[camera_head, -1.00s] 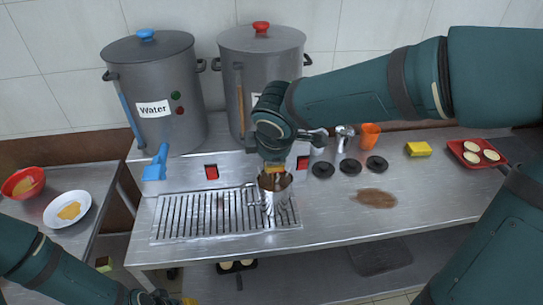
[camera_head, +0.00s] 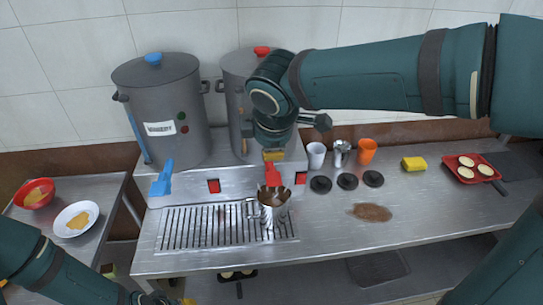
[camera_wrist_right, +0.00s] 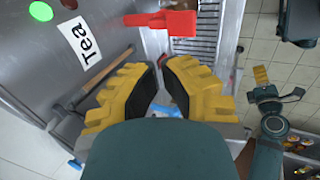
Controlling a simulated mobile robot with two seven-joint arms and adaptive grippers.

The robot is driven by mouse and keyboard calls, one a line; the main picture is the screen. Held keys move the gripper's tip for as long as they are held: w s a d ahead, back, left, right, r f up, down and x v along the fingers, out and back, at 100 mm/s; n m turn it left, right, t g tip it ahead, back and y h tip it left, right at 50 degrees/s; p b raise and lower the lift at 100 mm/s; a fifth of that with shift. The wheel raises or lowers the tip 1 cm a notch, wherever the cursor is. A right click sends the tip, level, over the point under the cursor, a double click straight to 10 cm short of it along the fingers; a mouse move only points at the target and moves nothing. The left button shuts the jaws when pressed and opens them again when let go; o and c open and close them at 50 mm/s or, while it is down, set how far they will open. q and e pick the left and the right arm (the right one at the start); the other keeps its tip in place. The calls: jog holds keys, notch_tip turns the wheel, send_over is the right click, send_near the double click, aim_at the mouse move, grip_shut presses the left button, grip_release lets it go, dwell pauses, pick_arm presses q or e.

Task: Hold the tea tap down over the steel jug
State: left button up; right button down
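The steel jug (camera_head: 268,212) stands upright on the drip tray, below the red tea tap (camera_head: 272,174). Its inside looks brownish; I cannot tell whether it holds liquid. The tea stockpot (camera_head: 235,85) is partly hidden behind my right arm. My right gripper (camera_head: 273,155) is just above the tap in the head view. In the right wrist view its yellow fingers (camera_wrist_right: 159,70) have a narrow gap with nothing held, and the red tap (camera_wrist_right: 165,22) lies beyond the tips, apart from them. My left gripper (camera_head: 165,299) is cut off at the bottom edge; its opening is unclear.
The water stockpot (camera_head: 160,105) with its blue tap (camera_head: 162,180) stands left. The slotted drip tray (camera_head: 180,243) is otherwise clear. A white cup (camera_head: 316,155), a metal cup (camera_head: 341,153), an orange cup (camera_head: 367,151) and black discs (camera_head: 347,181) stand right. A brown spill (camera_head: 372,212) lies in front.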

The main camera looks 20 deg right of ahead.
jog(key=shift+w+v, duration=0.15)
jog(key=shift+v, duration=0.65)
jog(key=shift+w+v, duration=0.15)
jog(key=shift+v, duration=0.65)
jog(key=shift+d+r, duration=0.15)
jog(key=shift+s, duration=0.1)
